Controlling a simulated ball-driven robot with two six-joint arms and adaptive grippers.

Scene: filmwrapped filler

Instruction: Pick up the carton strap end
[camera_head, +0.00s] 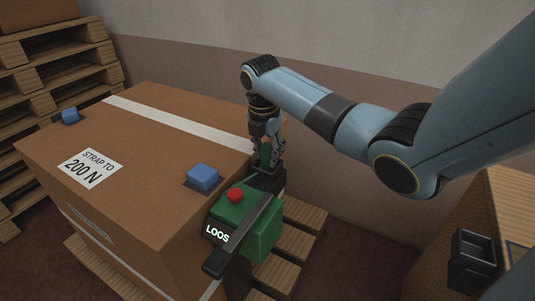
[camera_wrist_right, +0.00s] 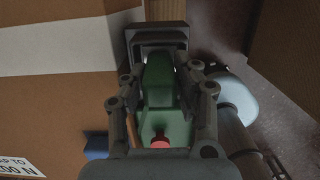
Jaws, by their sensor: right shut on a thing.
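The brown carton (camera_head: 130,150) has a white strap (camera_head: 180,124) across its top, also in the right wrist view (camera_wrist_right: 50,60). A green strapping tool (camera_head: 262,238) with a red button, dark lever and a display reading "LOOS" is at the carton's right side; it shows in the right wrist view (camera_wrist_right: 165,105). My right gripper (camera_head: 266,165) points down beside the carton's right edge. Its fingers (camera_wrist_right: 160,85) are shut around a green part that appears to belong to the tool. I cannot make out a loose strap end. My left gripper is out of view.
A label (camera_head: 90,168) reads "STRAP TO 200 N". Wooden pallets (camera_head: 50,75) are stacked at left. A black bin (camera_head: 472,262) is at lower right. A wall stands behind.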

